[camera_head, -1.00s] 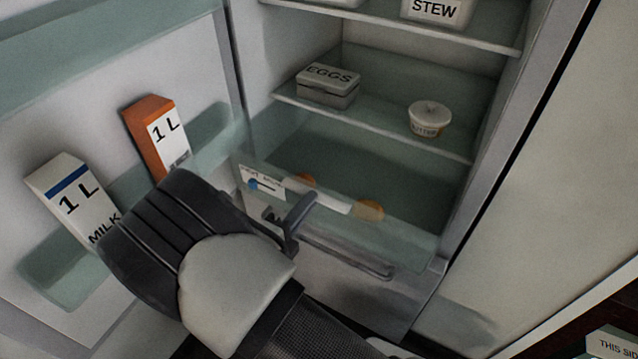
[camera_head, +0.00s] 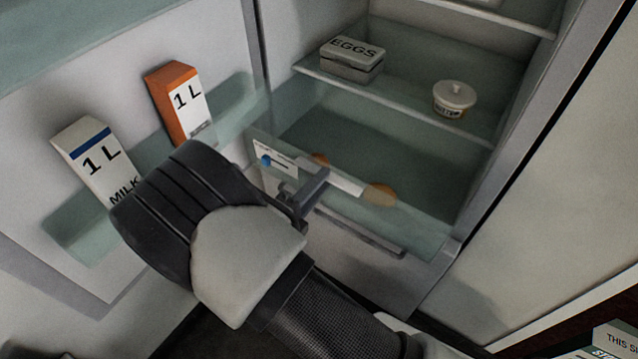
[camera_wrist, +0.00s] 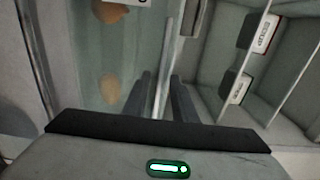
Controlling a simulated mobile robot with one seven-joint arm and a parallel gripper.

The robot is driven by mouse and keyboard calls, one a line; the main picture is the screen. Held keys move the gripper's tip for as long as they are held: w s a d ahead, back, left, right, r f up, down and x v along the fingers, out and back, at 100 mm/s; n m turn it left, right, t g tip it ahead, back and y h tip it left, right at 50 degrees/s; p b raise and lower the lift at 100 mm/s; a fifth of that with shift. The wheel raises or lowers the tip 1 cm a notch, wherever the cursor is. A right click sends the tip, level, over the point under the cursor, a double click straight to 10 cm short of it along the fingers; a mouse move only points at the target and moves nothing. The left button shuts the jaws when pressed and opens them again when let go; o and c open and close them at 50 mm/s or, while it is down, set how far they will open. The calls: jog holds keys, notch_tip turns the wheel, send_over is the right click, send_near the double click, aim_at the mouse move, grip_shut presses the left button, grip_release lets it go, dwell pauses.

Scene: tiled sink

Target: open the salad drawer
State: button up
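The salad drawer (camera_head: 425,222) is a clear, greenish bin at the bottom of the open fridge. Its front carries a white label and a handle bar (camera_head: 378,240), whose left part is hidden by my gripper. Round orange-brown items (camera_head: 381,195) lie inside it. My gripper (camera_head: 308,193) is at the left part of the drawer front.
The fridge door on the left holds a milk carton (camera_head: 95,165) and an orange carton (camera_head: 178,100), close beside my gripper. The shelf above the drawer holds an egg box (camera_head: 352,62) and a butter tub (camera_head: 454,97). The fridge side wall (camera_head: 520,110) bounds the right.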

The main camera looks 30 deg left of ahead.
jog(key=s+a, duration=0.1)
jog(key=s, duration=1.6)
jog(key=shift+s+a+p, duration=0.15)
jog(key=shift+s+p, duration=0.05)
jog(key=shift+p, duration=0.1)
